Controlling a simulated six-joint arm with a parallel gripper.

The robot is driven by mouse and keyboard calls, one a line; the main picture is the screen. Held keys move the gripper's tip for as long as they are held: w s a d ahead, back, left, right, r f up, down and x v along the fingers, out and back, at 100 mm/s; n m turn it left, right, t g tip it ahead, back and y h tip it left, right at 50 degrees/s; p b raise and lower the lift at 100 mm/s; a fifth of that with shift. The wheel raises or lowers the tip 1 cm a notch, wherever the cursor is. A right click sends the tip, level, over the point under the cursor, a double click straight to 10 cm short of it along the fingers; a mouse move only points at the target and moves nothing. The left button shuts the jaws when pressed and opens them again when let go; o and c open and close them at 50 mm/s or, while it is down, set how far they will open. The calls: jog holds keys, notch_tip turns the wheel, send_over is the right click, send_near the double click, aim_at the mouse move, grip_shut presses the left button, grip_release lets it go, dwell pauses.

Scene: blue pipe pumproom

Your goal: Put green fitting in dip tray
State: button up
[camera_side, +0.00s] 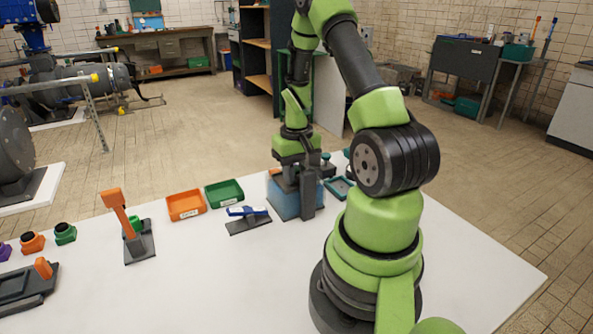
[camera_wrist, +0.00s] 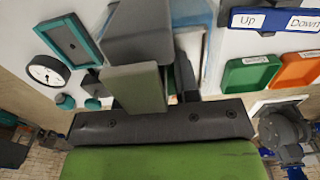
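A green fitting (camera_side: 65,233) with a dark opening sits at the left of the white table in the side view. Another small green piece (camera_side: 133,226) is behind the orange lever of a dark stand. My gripper (camera_side: 297,203) points down at a blue box-shaped tank (camera_side: 286,198) near the far edge; its dark fingers hide part of it. I cannot tell whether this tank is the dip tray. In the wrist view my grey fingers (camera_wrist: 172,72) fill the middle. Their opening and anything between them are unclear.
An orange tray (camera_side: 186,205) and a green tray (camera_side: 224,194) lie left of the tank. An orange fitting (camera_side: 32,242) is at left. A teal-framed tray (camera_wrist: 74,38) and gauge (camera_wrist: 48,74) show in the wrist view.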

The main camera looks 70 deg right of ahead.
jog(key=o, duration=0.4)
jog(key=shift+o, duration=0.2)
jog(key=shift+r, duration=0.1)
notch_tip(320, 180, up, 12)
jog(key=w+a+r+n+t, duration=0.1)
jog(key=w+a+r+t, duration=0.15)
jog(key=a+r, duration=0.3)
jog(key=s+a+r+n+t+y, duration=0.1)
jog(key=s+a+r+n+t, duration=0.1)
jog(key=a, duration=0.7)
jog(key=s+a+r+n+t+y, duration=0.1)
jog(key=s+a+r, duration=0.3)
jog(key=a, duration=0.6)
jog(key=shift+a+r+n+t, duration=0.25)
jog(key=shift+n+t, duration=0.25)
jog(key=shift+t, duration=0.35)
